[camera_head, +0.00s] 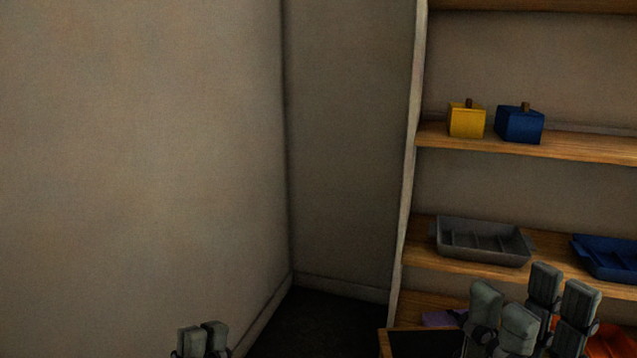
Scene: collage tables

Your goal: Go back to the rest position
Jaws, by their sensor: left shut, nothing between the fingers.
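My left gripper (202,341) shows at the bottom edge, left of centre. Its grey fingertips are together with nothing between them. Only the tips show; the rest is below the frame. My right gripper (532,315) is at the bottom right, in front of the shelf's lower part. Its grey fingers stand apart, pointing up, and I see nothing held between them. Both grippers appear clear of the shelf and the wall, though the depth of the right one is hard to judge.
A wooden shelf (512,144) stands at right, bearing a yellow box (466,121), a blue box (520,125), a grey tray (482,243) and a blue tray (611,259). Purple (440,319) and orange (606,343) items show low. A dark wood-edged surface (425,343) is nearby. Walls fill the left.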

